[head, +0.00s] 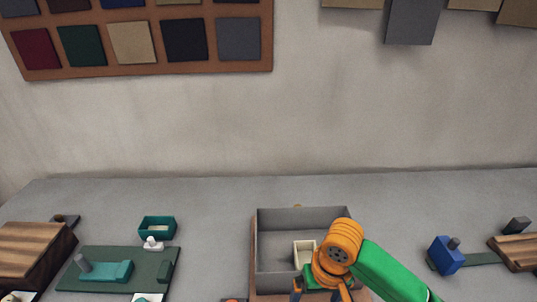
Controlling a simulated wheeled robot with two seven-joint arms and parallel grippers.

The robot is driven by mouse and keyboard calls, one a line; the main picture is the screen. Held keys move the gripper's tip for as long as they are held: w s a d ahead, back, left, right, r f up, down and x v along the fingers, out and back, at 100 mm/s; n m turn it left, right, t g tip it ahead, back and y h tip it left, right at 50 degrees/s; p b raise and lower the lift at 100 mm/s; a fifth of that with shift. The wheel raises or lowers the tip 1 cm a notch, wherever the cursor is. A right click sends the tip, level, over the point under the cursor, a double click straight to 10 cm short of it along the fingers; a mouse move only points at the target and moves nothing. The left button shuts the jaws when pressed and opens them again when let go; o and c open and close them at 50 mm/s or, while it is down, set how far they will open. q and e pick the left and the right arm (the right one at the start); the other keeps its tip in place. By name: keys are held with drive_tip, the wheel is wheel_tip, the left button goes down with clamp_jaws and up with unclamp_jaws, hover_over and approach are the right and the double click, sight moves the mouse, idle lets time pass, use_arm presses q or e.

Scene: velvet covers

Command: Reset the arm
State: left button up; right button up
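My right arm comes in from the lower right, with a green forearm and an orange wrist. Its gripper (320,292) points down at the bottom edge of the head view, in front of the grey open tray (303,218). Its fingertips are cut off by the frame edge, so I cannot tell whether it is open or shut. A small cream box (303,250) stands inside the tray, just left of the wrist, which hides part of the tray's right side. My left arm and gripper are not in view.
A green board (105,285) with a teal block (106,270) lies at left, near a small teal box (157,224) and a wooden block (30,250). A blue block (445,255) stands at right. Fabric swatches hang on the wall. The table behind the tray is clear.

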drive_tip(key=s+a+f+n+t+y, duration=0.2)
drive_tip(key=s+a+f+y, duration=0.1)
drive_tip(key=s+a+f, duration=0.15)
drive_tip(key=s+d+f+m+t+h, duration=0.1)
drive_tip(key=s+d+f+h, duration=0.1)
drive_tip(key=s+d, duration=0.3)
drive_tip(key=s+d+f+h, duration=0.2)
drive_tip(key=d, duration=0.5)
wheel_tip(320, 180, down, 17)
drive_tip(key=s+g, duration=0.1)
drive_tip(key=s, duration=0.1)
drive_tip(key=s+d+f+g, duration=0.1)
drive_tip(key=s+f, duration=0.8)
drive_tip(key=s, duration=0.3)
drive_tip(key=shift+d+f, duration=0.35)
drive_tip(key=shift+f, duration=0.05)
